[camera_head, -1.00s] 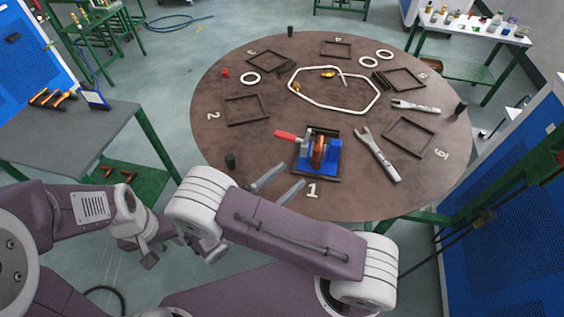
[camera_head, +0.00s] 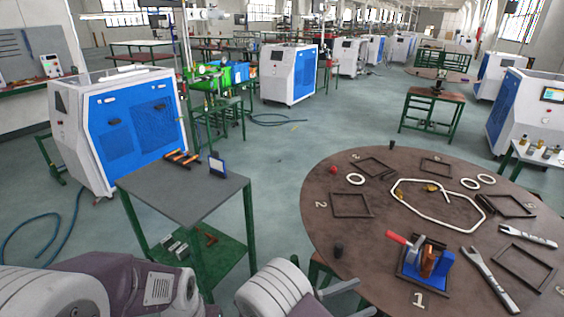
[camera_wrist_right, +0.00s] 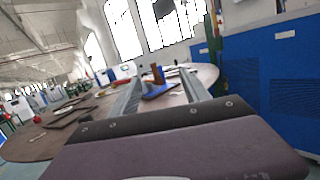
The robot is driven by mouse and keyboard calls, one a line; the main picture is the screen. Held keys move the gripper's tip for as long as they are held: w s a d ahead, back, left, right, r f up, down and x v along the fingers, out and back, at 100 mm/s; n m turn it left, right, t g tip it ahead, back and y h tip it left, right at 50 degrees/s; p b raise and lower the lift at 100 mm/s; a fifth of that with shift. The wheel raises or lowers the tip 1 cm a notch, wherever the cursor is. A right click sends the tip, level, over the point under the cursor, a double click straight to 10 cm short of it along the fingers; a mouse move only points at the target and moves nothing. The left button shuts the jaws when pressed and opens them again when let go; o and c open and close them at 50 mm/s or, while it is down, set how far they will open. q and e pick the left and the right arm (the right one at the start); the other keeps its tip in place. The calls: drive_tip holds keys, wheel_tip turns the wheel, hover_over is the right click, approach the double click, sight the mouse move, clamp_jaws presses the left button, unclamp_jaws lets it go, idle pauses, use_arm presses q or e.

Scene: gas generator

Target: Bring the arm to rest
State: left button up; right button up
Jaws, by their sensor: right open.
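My right gripper (camera_head: 350,296) is at the bottom of the head view, with its two grey fingers apart and nothing between them. In the right wrist view the fingers (camera_wrist_right: 160,98) also stand apart, pointing over the round table. A blue fixture with a copper-coloured part and a red handle (camera_head: 443,262) sits on the table in a frame by the number 1, to the right of the gripper and apart from it. Part of my left arm (camera_head: 150,284) shows at the lower left. My left gripper is not visible.
The round brown table (camera_head: 330,215) carries dark square frames, white rings, a white hexagonal loop (camera_head: 440,205) and wrenches (camera_head: 490,280). A grey-topped green bench (camera_head: 180,195) with orange-handled tools stands at the left. Blue-and-white machines (camera_head: 125,130) stand behind. Open floor lies between bench and table.

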drive_tip(key=s+d+r+m+g+y, duration=0.2)
drive_tip(key=d+r+m+g, duration=0.2)
drive_tip(key=d+m+g, duration=0.5)
drive_tip(key=s+d+f+m+g+y, duration=0.3)
drive_tip(key=s+d+m+y, duration=0.1)
drive_tip(key=s+y, duration=0.5)
drive_tip(key=s+a+f+m+t+y, duration=0.2)
drive_tip(key=a+f+m+t+y, duration=0.1)
drive_tip(key=a+f+m+y, duration=0.25)
drive_tip(key=w+a+f+m+t+y, duration=0.2)
drive_tip(key=w+a+t+y, duration=0.1)
drive_tip(key=w, duration=0.4)
drive_tip(key=a+t, duration=0.1)
drive_tip(key=a, duration=0.1)
drive_tip(key=shift+w+a+f+t, duration=0.15)
drive_tip(key=shift+w+a+t, duration=0.15)
drive_tip(key=shift+w+a, duration=0.05)
drive_tip(key=shift+w+d+m, duration=0.1)
drive_tip(key=shift+w+m, duration=0.1)
drive_tip(key=shift+m, duration=0.05)
drive_tip(key=shift+c, duration=1)
use_arm(q)
drive_tip(key=shift+w+d, duration=0.25)
drive_tip(key=shift+d, duration=0.4)
use_arm(e)
drive_tip(key=shift+s+d, duration=0.1)
drive_tip(key=shift+s, duration=0.05)
